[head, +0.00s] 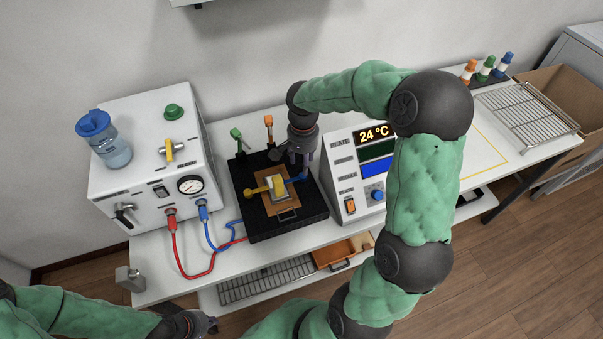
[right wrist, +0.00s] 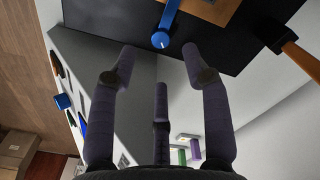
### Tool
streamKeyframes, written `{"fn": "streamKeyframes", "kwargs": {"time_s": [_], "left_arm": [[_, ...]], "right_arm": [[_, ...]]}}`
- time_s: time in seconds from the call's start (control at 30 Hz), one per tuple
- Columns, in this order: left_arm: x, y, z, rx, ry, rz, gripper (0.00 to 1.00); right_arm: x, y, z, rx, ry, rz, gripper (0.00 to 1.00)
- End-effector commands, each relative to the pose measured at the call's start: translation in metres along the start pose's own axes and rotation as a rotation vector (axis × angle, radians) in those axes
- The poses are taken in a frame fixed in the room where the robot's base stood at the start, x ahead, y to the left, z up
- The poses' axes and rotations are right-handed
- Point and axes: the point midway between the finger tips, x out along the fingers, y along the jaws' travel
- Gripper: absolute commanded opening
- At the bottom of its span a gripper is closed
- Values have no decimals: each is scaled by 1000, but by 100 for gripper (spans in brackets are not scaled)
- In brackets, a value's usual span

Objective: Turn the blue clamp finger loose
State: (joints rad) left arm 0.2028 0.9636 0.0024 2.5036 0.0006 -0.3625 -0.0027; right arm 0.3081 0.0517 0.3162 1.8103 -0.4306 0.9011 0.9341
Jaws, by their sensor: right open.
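The blue clamp finger (head: 298,179) is on the right side of the black fixture plate (head: 262,223). In the right wrist view the blue clamp finger (right wrist: 165,27) is at the top, its near end round with a light dot. My right gripper (head: 304,158) hangs over the plate's right edge, close to the blue finger. In the right wrist view its fingers (right wrist: 160,75) are spread and empty, with the blue finger just beyond the tips and apart from them. My left gripper (head: 205,326) is low at the bottom left, away from the fixture; its jaws are too small to judge.
A yellow clamp finger (head: 259,190) lies opposite, by the tan board (head: 287,207). Green (head: 237,138) and orange (head: 269,124) levers stand behind. A display box (head: 343,163) is close on the right. A gauge box (head: 150,150) with red and blue hoses stands left.

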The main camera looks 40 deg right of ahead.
Motion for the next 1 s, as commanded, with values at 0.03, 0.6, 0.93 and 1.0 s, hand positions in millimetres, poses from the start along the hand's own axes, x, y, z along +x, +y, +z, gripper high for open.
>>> {"fn": "streamKeyframes", "kwargs": {"time_s": [0.03,0.6,0.93,1.0], "left_arm": [[5,-2,0,0,0,0,0],[19,-7,-1,0,0,0,0],[19,-7,-1,0,0,0,0],[19,-7,-1,0,0,0,0]], "right_arm": [[14,1,1,0,-3,3,48],[66,0,0,0,0,-1,48],[65,0,0,0,0,-1,12],[65,0,0,0,0,-1,0]]}}
